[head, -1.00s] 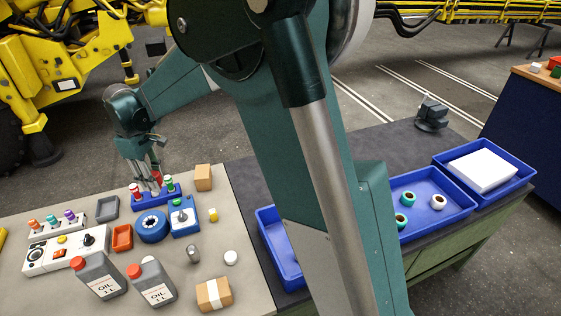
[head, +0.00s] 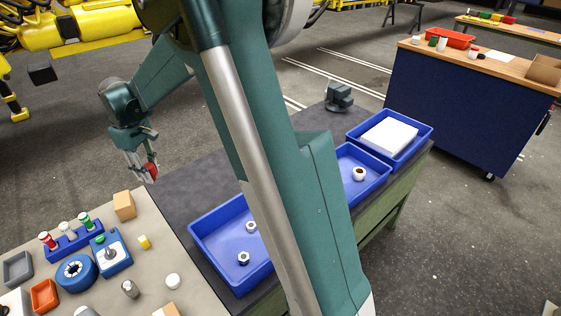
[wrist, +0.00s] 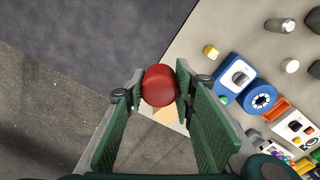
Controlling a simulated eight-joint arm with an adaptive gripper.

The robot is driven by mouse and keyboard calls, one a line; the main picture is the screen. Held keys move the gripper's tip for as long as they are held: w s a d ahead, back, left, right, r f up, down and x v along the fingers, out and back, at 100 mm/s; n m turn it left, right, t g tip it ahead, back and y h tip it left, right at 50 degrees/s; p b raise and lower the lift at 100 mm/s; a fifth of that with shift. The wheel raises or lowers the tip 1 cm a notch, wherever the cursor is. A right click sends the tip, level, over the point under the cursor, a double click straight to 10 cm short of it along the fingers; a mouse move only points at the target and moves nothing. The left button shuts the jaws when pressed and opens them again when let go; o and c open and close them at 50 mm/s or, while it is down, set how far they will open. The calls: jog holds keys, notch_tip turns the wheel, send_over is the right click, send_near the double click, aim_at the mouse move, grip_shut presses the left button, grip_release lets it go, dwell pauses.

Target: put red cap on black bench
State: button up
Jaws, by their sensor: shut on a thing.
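My gripper (head: 146,172) is shut on the red cap (head: 151,170), in the air near the far left edge of the dark-topped black bench (head: 190,187). In the wrist view the red cap (wrist: 160,86) looks round and smooth between the two green fingers (wrist: 160,98). Behind it in that view are the dark bench top (wrist: 120,35), the floor, and the light table edge. I cannot tell the cap's height above the bench.
Blue trays (head: 207,232) with small rings stand on the black bench, and a dark vise (head: 340,97) stands at its far end. The light table (head: 140,275) at left holds a blue rack (head: 72,243), a cardboard box (head: 124,206) and several parts. Bare bench top lies left of the trays.

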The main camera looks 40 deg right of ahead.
jog(key=s+d+m, duration=0.3)
jog(key=d+m, duration=0.2)
jog(key=d, duration=1.7)
notch_tip(320, 180, down, 11)
jog(key=shift+a+n, duration=0.3)
jog(key=shift+f+b, duration=0.35)
jog(key=shift+f, duration=2.8)
jog(key=shift+f, duration=1.85)
jog(key=shift+f+b, duration=0.2)
jog(key=shift+b, duration=0.2)
